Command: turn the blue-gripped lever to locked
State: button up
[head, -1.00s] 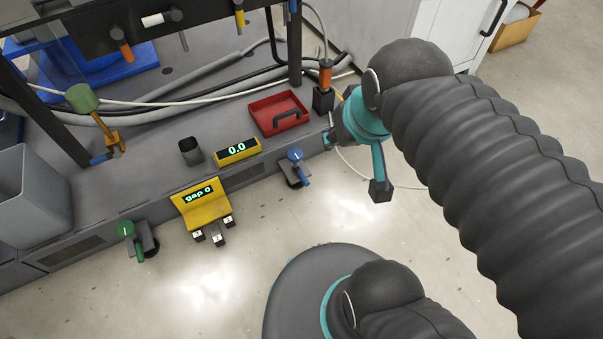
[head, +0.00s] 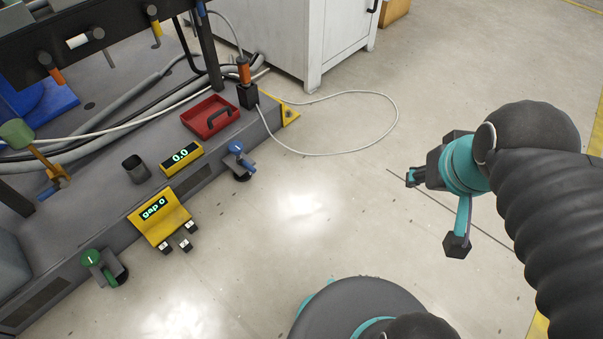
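The blue-gripped lever (head: 237,151) sits on a small grey mount at the front edge of the grey bench, right of centre along that edge. Its blue handle points down and to the right. No lock marking is readable near it. My gripper (head: 411,177) is out over the bare floor, well to the right of the lever and apart from it. It points left. The fingers are small and dark here, so I cannot tell whether they are open or shut.
A green-gripped lever (head: 101,265), a yellow "gap 0" panel (head: 159,215) and a yellow "0.0" display (head: 181,158) line the front. A red tray (head: 192,121) and dark cup (head: 135,169) stand behind. A white cable (head: 396,118) loops on the floor.

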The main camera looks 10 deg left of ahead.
aim_at(240, 161)
jog(key=u, duration=0.7)
jog(key=k, duration=0.15)
jog(key=z, duration=1.6)
jog(key=i, duration=1.25)
jog(key=u, duration=1.4)
jog(key=i, duration=0.8)
jog(key=u, duration=0.9)
